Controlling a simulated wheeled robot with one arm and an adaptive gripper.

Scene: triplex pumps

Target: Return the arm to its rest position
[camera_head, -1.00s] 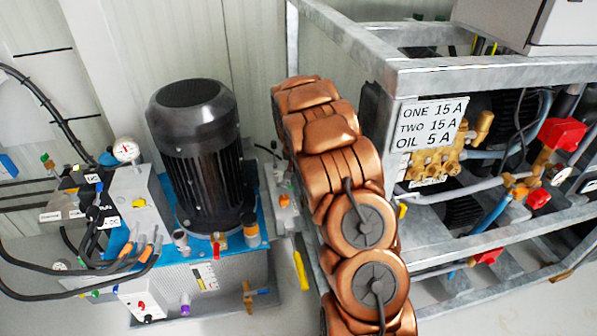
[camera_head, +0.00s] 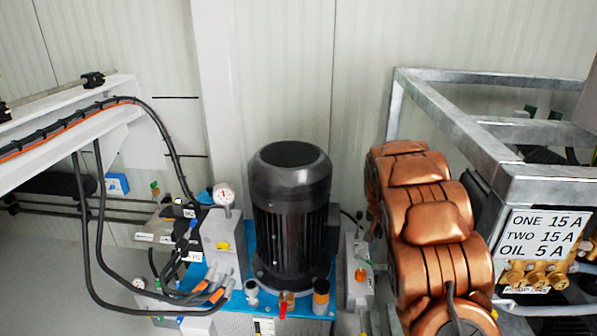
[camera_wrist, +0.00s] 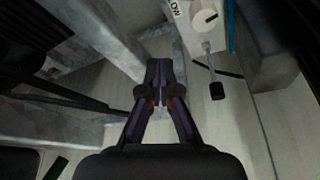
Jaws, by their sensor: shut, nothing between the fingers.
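My copper-coloured arm (camera_head: 430,235) shows at the right of the head view, in front of the metal frame. My gripper (camera_wrist: 159,82) is in the middle of the wrist view, its dark fingers together and nothing between them. It points down past grey metal beams towards a pale floor. The gripper itself cannot be made out in the head view.
A galvanised frame (camera_head: 545,185) with an ampere sign (camera_head: 543,236) stands at the right. A black motor (camera_head: 290,205) stands on a blue-topped unit, with a gauge (camera_head: 223,195) and black hoses (camera_head: 88,225) at its left. In the wrist view, a grey box with a black-knobbed lever (camera_wrist: 215,88) is close to the gripper.

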